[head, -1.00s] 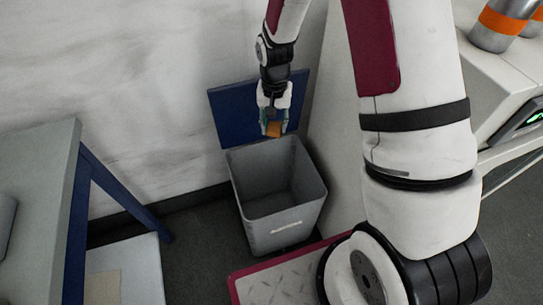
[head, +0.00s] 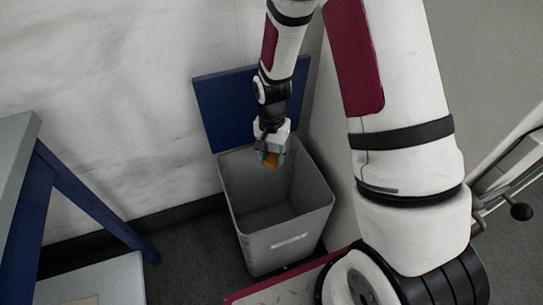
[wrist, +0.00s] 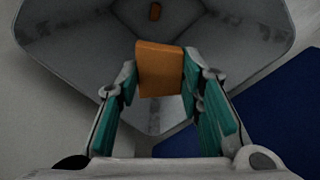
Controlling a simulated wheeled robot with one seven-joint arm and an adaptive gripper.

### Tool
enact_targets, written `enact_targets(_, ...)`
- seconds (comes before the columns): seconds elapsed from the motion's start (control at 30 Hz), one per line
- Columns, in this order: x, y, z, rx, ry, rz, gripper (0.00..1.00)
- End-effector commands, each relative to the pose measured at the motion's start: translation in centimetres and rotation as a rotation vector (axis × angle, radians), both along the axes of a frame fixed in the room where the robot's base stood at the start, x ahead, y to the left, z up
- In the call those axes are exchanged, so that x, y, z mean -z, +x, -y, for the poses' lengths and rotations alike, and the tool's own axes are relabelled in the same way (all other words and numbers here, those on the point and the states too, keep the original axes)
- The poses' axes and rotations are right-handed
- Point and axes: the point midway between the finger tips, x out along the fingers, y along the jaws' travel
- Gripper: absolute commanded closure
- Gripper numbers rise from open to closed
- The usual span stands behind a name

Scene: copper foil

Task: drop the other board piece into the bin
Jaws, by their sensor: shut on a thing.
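An orange-brown board piece (wrist: 160,70) is held between the teal-padded fingers of my gripper (wrist: 158,82) in the wrist view. In the head view the board piece (head: 270,160) and my gripper (head: 268,150) are over the back part of the open mouth of the grey bin (head: 262,245). In the wrist view the bin's inside (wrist: 80,45) lies beyond the held piece.
A grey-topped table (head: 18,135) with blue legs (head: 85,195) stands at the left. A white wall is behind the bin. A pale upright panel (head: 332,170) is close on the bin's right. Dark floor (head: 190,250) shows to the bin's left.

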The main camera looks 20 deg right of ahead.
Motion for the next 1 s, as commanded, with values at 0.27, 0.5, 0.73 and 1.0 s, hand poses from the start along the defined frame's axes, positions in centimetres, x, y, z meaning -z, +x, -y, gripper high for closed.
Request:
enact_targets(0.27, 2.7, 0.0, 0.0, 0.001, 0.001, -0.001, 0.92)
enact_targets(0.5, 5.2, 0.0, 0.0, -0.001, 0.001, -0.001, 0.92)
enact_targets(0.73, 5.7, 0.0, 0.0, -0.001, 0.001, 0.001, 0.92)
enact_targets(1.0, 5.6, 0.0, 0.0, -0.001, 0.000, 0.000, 0.43)
